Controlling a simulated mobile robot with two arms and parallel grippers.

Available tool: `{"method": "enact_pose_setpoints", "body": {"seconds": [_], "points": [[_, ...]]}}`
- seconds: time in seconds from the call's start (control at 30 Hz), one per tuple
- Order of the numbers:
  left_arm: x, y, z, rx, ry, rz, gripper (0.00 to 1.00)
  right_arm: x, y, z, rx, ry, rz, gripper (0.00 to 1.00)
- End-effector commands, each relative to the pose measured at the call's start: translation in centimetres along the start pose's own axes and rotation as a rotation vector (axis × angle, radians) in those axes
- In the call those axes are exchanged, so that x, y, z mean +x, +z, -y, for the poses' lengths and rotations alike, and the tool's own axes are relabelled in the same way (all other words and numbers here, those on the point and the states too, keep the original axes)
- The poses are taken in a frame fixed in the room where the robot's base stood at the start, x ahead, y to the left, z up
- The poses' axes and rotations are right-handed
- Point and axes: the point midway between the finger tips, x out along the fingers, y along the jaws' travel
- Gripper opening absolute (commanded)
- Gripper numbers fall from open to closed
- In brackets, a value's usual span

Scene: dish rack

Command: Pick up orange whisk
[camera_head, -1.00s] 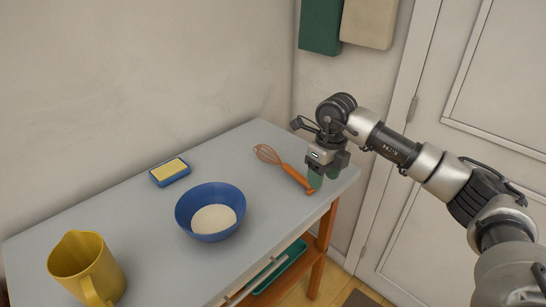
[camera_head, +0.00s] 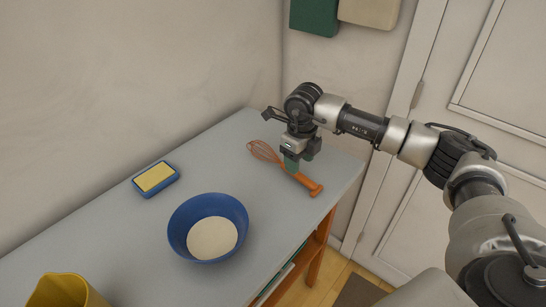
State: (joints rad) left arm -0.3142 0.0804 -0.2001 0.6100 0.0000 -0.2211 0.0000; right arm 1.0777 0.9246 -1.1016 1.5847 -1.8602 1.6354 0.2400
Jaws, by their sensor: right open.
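The orange whisk (camera_head: 310,185) lies on the grey table top near its right end. Its wire head points to the upper left and its handle to the lower right. My right gripper (camera_head: 292,166) points down over the middle of the whisk, where the wires meet the handle. Its green fingertips are open and partly hide the whisk there. I cannot tell whether the fingers touch it. My left gripper is not in view.
A blue bowl (camera_head: 181,232) with pale contents stands on the table (camera_head: 120,230), left of the whisk. A blue dish with a yellow sponge (camera_head: 155,177) lies farther back. A yellow pitcher (camera_head: 65,290) is at the lower left. A wall runs behind.

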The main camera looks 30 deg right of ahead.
Motion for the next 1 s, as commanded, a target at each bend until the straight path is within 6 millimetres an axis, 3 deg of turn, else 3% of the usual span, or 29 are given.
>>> {"method": "enact_pose_setpoints", "body": {"seconds": [0.33,0.63,0.9,1.0], "points": [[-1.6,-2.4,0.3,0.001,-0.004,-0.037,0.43,4.5,-0.3,-0.1,0.001,0.001,-0.004,0.53],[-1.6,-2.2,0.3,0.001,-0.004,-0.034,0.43,5.1,-0.3,-0.1,0.0,0.0,-0.001,0.52],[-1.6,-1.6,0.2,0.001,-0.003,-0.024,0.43,5.0,-0.3,-0.1,0.0,0.0,-0.001,0.1],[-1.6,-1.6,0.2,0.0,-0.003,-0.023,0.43,5.0,-0.3,-0.1,0.0,0.0,0.0,0.0]]}}
